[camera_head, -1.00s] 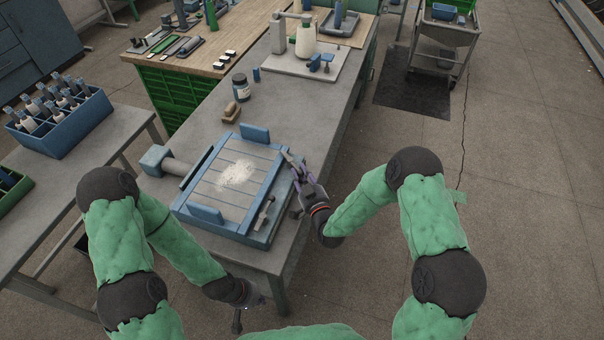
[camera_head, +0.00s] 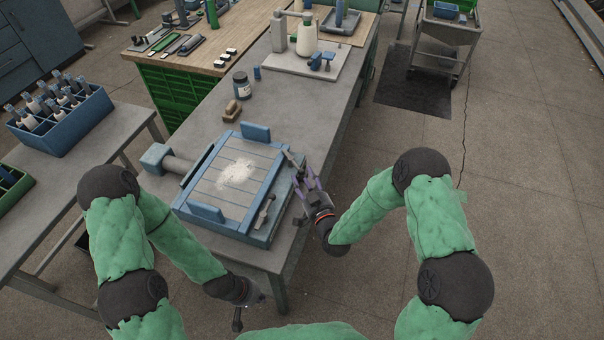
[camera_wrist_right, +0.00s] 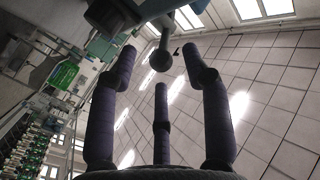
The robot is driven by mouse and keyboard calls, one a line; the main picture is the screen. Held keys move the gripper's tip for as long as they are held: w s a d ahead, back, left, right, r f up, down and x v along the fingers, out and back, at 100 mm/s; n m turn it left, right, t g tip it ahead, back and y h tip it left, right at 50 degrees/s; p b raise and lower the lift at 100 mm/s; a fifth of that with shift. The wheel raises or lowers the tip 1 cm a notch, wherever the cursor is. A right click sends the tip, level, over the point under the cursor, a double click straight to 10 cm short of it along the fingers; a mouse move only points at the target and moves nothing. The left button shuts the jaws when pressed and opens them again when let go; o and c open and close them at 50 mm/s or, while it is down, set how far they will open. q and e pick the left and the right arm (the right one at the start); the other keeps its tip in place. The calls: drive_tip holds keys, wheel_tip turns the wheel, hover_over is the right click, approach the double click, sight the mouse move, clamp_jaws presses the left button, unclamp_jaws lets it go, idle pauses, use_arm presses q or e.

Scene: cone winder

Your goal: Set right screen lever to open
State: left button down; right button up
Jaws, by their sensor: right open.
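The blue framed screen unit (camera_head: 262,228) with a grey slatted bed lies on the grey workbench. White lint (camera_head: 236,175) lies on the bed. A slim grey lever (camera_head: 293,160) stands at its right edge, and another grey lever-like part (camera_head: 264,211) sits at its front right. My right gripper (camera_head: 308,177) is open and empty, just right of the unit. In the right wrist view, a grey lever with a round knob (camera_wrist_right: 160,61) shows beyond and between the spread fingers, apart from them. My left gripper (camera_head: 240,314) hangs low in front of the bench, its fingers too small to read.
A dark jar (camera_head: 241,86) and a brown block (camera_head: 232,111) stand behind the unit. A blue crate of bottles (camera_head: 60,125) is on the left table. A cone fixture (camera_head: 304,45) stands farther back. Open floor lies to the right.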

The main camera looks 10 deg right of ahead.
drive_tip(key=v, duration=0.9)
